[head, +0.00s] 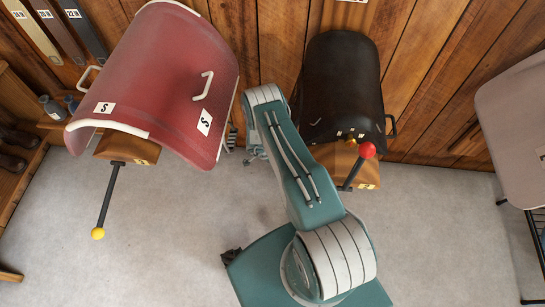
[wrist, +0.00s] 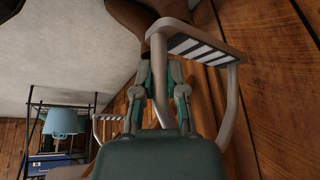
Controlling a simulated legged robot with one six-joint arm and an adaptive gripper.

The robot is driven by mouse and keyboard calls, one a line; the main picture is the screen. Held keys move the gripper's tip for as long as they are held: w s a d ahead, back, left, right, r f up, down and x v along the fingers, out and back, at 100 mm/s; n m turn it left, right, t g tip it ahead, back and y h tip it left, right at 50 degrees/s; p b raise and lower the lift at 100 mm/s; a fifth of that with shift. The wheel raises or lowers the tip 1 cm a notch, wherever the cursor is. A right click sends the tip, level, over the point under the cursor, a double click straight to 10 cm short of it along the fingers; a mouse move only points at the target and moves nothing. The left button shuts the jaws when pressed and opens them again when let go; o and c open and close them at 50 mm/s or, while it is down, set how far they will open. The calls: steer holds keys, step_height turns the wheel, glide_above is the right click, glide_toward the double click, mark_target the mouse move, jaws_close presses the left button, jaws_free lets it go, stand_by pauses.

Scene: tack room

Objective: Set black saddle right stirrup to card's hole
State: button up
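The black saddle (head: 342,85) sits on a wall rack right of centre in the head view. Metal stirrup (wrist: 238,95) fills the right of the wrist view, with a striped tread at its top. My gripper (wrist: 160,72) has one finger on each side of the stirrup's left bar; whether they press on it is unclear. In the head view my gripper (head: 256,155) is small, beside the black saddle's left side and partly behind my arm. A white card (head: 352,1) on the wall above the black saddle is cut off and unreadable. The strap holes are not visible.
A red saddle (head: 165,75) with S cards stands on another rack at left; its rod ends in a yellow ball (head: 97,233). The black saddle's rack has a red ball (head: 367,150). A grey-topped table (head: 515,115) stands at right. The middle floor is open.

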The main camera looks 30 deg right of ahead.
steer(key=shift+o, duration=1.3)
steer(key=v, duration=1.2)
